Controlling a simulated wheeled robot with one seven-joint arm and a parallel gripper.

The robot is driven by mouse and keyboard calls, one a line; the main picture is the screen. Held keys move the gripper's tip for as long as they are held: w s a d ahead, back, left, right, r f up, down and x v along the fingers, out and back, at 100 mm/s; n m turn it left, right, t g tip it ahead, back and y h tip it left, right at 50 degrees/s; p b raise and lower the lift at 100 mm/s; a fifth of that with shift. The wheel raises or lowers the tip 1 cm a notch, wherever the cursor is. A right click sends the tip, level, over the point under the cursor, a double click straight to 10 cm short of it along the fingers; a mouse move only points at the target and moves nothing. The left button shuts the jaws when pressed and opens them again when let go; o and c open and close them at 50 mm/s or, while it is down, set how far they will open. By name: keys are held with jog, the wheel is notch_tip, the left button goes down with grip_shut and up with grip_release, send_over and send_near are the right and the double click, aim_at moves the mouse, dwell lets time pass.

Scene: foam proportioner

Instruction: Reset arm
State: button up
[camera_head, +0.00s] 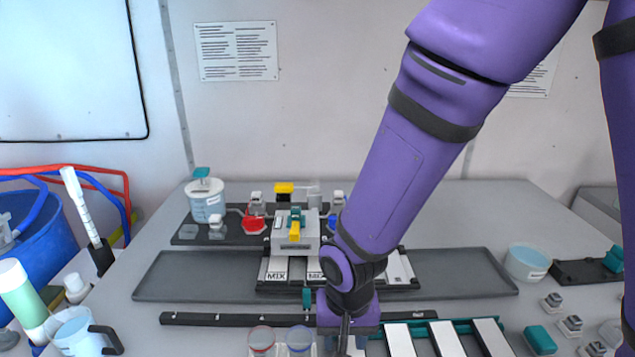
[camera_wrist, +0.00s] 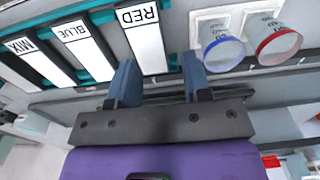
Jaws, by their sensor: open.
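My gripper (camera_head: 343,340) hangs pointing down over the front of the bench, below my purple arm. In the wrist view its two blue-grey fingers (camera_wrist: 158,72) stand apart with nothing visible between them. They are beside the end of a white card marked RED (camera_wrist: 148,35). Cards marked BLUE (camera_wrist: 83,50) and MIX (camera_wrist: 32,62) lie in the same teal rack (camera_wrist: 100,68). Two clear cups, one blue-rimmed (camera_wrist: 222,55) and one red-rimmed (camera_wrist: 278,47), are near the other finger. My gripper hides part of the rack in the head view.
A grey tray (camera_head: 195,278) with a grey-white device (camera_head: 295,240) lies behind my gripper. A dark rail (camera_head: 220,319) runs in front of it. A white jug (camera_head: 80,335) and blue bucket (camera_head: 40,250) are left.

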jog(key=w+d+r+t+y, duration=0.1)
jog(key=w+d+r, duration=0.1)
jog(key=d+r, duration=0.5)
jog(key=w+d+r+t, duration=0.1)
jog(key=d+r, duration=0.4)
jog(key=r, duration=0.5)
jog(key=s+d+r+t+h, duration=0.1)
jog(key=s+d+r+t, duration=0.2)
jog(key=s+d+r, duration=0.7)
jog(key=d+r, duration=0.2)
jog(key=d, duration=0.1)
jog(key=shift+d, duration=0.15)
